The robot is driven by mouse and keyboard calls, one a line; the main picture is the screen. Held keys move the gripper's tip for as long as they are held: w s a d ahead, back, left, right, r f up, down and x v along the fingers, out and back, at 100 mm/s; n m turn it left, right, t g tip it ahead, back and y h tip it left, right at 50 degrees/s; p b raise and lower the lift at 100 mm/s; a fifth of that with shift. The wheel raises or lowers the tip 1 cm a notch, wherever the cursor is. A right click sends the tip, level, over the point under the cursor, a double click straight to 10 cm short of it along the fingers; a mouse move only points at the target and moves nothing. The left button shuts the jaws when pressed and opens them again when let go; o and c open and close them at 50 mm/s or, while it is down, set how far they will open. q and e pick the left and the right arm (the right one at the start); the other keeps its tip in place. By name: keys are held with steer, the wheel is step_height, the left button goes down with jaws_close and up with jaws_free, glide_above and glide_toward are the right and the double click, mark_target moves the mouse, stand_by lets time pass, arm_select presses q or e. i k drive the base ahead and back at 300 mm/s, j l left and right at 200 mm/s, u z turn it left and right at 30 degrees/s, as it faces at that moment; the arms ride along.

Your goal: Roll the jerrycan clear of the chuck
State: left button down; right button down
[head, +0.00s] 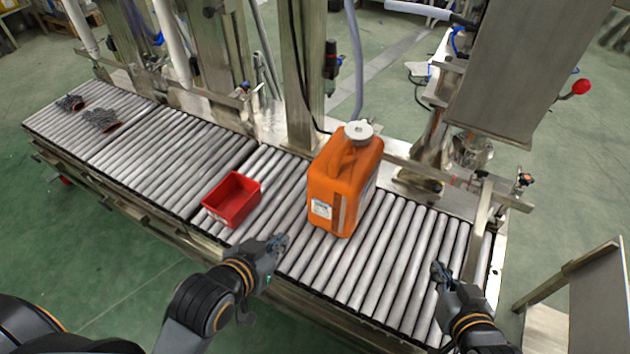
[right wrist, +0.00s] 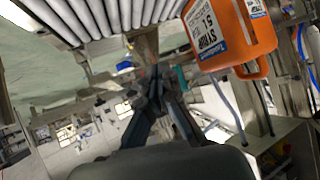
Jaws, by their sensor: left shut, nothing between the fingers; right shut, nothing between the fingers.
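The orange jerrycan (head: 345,185) stands upright on the roller conveyor (head: 385,255), with a pale round cap (head: 358,131) on top. A grey hose comes down just behind the cap; I cannot tell whether they touch. I cannot clearly pick out the chuck. In the right wrist view the jerrycan (right wrist: 235,35) shows its label and handle, tilted in the picture. My left gripper (head: 282,242) is shut and empty at the conveyor's front edge, left of and nearer than the jerrycan. My right gripper (head: 437,268) is shut and empty over the rollers, right of the jerrycan and apart from it.
A red open bin (head: 232,199) sits on the rollers left of the jerrycan. Dark piles of small parts (head: 102,120) lie at the far left end. Steel posts and a large steel cabinet (head: 525,65) stand behind. The rollers right of the jerrycan are clear.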

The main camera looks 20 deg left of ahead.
mark_target(341, 180)
steer(key=j+z, duration=0.15)
steer(key=z, duration=0.65)
steer(key=j+z, duration=0.35)
steer(key=k+j+z, duration=0.15)
steer(key=j+z, duration=0.15)
steer(key=k+j+z, duration=0.1)
steer(key=j+z, duration=0.25)
steer(key=k+j, duration=0.2)
steer(key=j, duration=0.2)
steer(key=k+j+z, duration=0.1)
steer(key=j, duration=0.3)
steer(key=k+j+z, duration=0.1)
steer(key=k+j, duration=0.4)
steer(key=j, duration=0.25)
steer(key=i+l, duration=0.2)
